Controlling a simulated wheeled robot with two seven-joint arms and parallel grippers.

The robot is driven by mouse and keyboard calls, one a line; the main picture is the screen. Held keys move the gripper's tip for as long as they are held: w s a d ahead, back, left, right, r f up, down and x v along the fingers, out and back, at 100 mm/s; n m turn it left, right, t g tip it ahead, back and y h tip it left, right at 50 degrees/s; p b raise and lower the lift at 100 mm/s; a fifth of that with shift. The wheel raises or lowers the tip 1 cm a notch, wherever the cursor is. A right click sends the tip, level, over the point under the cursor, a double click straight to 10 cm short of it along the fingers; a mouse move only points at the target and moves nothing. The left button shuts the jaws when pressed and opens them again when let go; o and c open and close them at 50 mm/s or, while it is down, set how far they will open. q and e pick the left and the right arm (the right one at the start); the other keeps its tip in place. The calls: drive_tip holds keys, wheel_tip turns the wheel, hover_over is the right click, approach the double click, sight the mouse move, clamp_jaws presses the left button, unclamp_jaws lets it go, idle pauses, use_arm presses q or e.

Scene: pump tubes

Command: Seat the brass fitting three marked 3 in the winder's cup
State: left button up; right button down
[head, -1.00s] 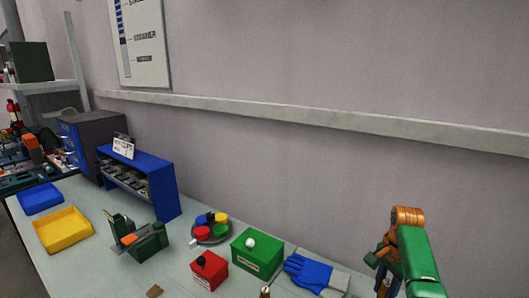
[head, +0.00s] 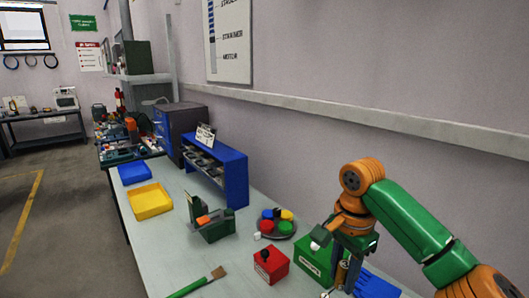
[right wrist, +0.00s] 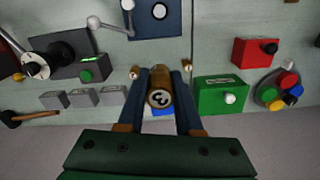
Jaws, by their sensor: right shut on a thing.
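The brass fitting three (right wrist: 158,80) is between the fingers of my right gripper (right wrist: 164,82) in the right wrist view, its end marked 3 facing the camera. In the head view my right gripper (head: 342,274) points down at the lower right, beside the green box, with a brass-coloured bit between its fingers. A dark blue block (right wrist: 142,27) with a pale-ringed round opening is at the top of the right wrist view; I cannot tell whether it is the winder's cup. My left gripper is not in view.
A red box (head: 271,266), a green box (head: 313,262) and a dish of coloured caps (head: 284,230) stand near the gripper. Small brass pieces (right wrist: 187,64) show beyond the fingers. A green stand (head: 214,228) and a blue rack (head: 233,180) are farther back.

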drive_tip(key=s+a+r+n, duration=0.1)
drive_tip(key=s+a+n, duration=0.35)
drive_tip(key=n, duration=0.25)
drive_tip(key=s+d+f+n, duration=0.5)
drive_tip(key=s+f, duration=0.1)
drive_tip(key=s, duration=0.3)
drive_tip(key=shift+s+f, duration=0.2)
drive_tip(key=shift+s, duration=0.15)
